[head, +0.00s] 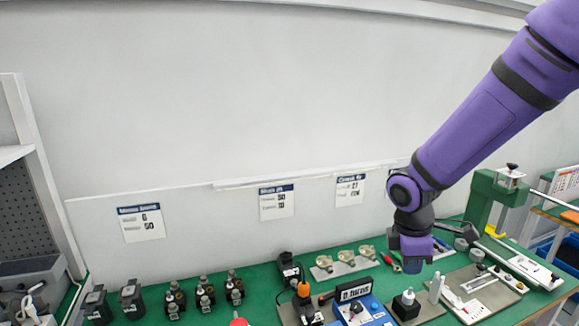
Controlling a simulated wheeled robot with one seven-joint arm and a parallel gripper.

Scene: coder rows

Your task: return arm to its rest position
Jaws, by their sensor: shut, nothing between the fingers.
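My purple arm reaches in from the upper right of the head view. My gripper (412,262) hangs at its end, pointing down above the right part of the green bench (262,274). It is shut and holds nothing. The fingertips are small and partly hard to make out.
Several dark motors and fittings stand at the left, before a low back panel with paper signs (141,222). A blue box (362,312) sits at the front. A green press (490,200) stands at the right. Free room lies above the bench.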

